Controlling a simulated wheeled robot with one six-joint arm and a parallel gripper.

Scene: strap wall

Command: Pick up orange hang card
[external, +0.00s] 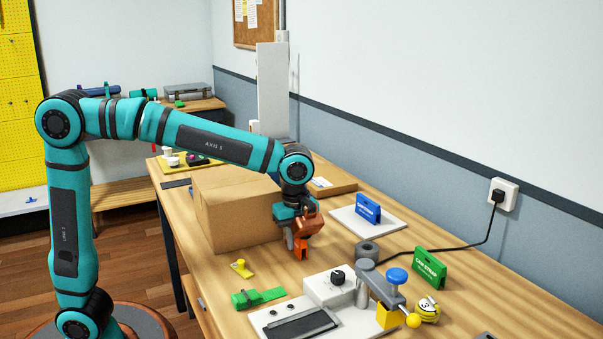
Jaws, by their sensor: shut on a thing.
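My gripper (291,239) points down over the wooden workbench, just right of the cardboard box. It is shut on the orange hang card (301,250), which shows between and below the jaws. The upper part of the card is partly hidden by the gripper. I cannot tell whether its lower edge touches the bench top.
The cardboard box (232,213) stands close on the left. A blue hang card (368,208) stands on a white plate (391,225), and a green one (430,267) stands farther right. A grey tape roll (367,250), a white device (329,288) and a clamp (384,287) lie in front.

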